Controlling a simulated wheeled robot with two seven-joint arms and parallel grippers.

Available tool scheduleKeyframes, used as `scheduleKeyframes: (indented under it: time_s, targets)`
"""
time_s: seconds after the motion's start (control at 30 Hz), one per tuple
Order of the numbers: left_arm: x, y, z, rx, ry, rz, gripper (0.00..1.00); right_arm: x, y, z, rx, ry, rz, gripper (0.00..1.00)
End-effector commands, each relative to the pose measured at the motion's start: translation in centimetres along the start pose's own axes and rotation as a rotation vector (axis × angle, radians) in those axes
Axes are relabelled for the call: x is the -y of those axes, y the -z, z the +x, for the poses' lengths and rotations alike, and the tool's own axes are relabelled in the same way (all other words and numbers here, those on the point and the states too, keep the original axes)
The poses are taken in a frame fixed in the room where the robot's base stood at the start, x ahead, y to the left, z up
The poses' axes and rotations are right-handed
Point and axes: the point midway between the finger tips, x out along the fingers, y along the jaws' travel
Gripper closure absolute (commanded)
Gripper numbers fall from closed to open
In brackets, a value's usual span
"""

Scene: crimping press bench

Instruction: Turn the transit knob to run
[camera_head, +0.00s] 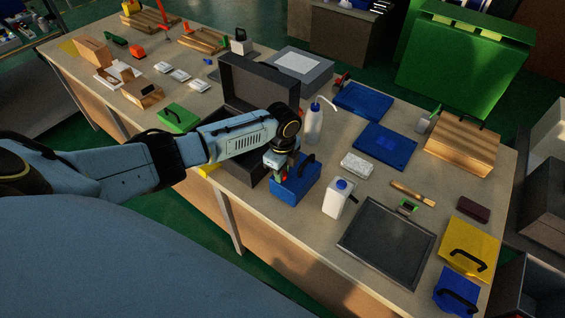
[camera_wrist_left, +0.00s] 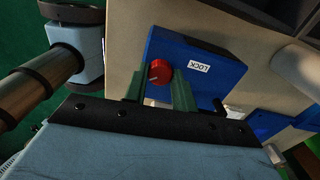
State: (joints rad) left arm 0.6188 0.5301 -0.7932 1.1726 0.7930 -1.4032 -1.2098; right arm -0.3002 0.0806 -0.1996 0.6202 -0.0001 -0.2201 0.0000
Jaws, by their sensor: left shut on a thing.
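A blue box (camera_head: 302,189) with a black handle stands at the front edge of the bench, and it fills the middle of the left wrist view (camera_wrist_left: 212,60). Its face carries a red round knob (camera_wrist_left: 160,72) and a white label reading LOCK (camera_wrist_left: 198,67) beside it. My left gripper (camera_head: 281,172) is over the left part of the box, pointing down. In the left wrist view its green fingers (camera_wrist_left: 160,82) are on either side of the red knob, shut on it. The knob's pointer is not visible. My right gripper is not in view.
A dark open case (camera_head: 256,90) stands close behind my left forearm. A clear bottle (camera_head: 313,128) and a white jug (camera_head: 338,199) with a blue cap stand near the blue box. A dark tray (camera_head: 387,243) lies to the right.

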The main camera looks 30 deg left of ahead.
Motion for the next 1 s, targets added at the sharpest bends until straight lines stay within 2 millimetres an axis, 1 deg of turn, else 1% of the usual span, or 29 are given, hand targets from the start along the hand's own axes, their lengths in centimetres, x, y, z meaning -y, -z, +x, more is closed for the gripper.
scheduleKeyframes:
  time_s: [0.03,0.1,0.5,0.8,1.0]
  targets:
    - [0.0,0.1,-0.4,-0.002,-0.001,-0.047,0.96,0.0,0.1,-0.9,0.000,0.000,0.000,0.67]
    - [0.0,0.1,-0.4,-0.002,-0.002,-0.113,0.96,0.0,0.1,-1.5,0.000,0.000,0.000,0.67]
    - [0.0,0.1,-0.3,-0.003,-0.001,-0.493,0.96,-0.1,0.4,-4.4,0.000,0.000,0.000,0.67]
    - [0.0,0.1,-0.2,-0.002,-0.001,-0.739,0.96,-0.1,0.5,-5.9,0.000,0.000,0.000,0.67]
    - [0.0,0.1,-0.1,-0.002,-0.001,-0.852,0.96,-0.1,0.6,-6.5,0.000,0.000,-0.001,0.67]
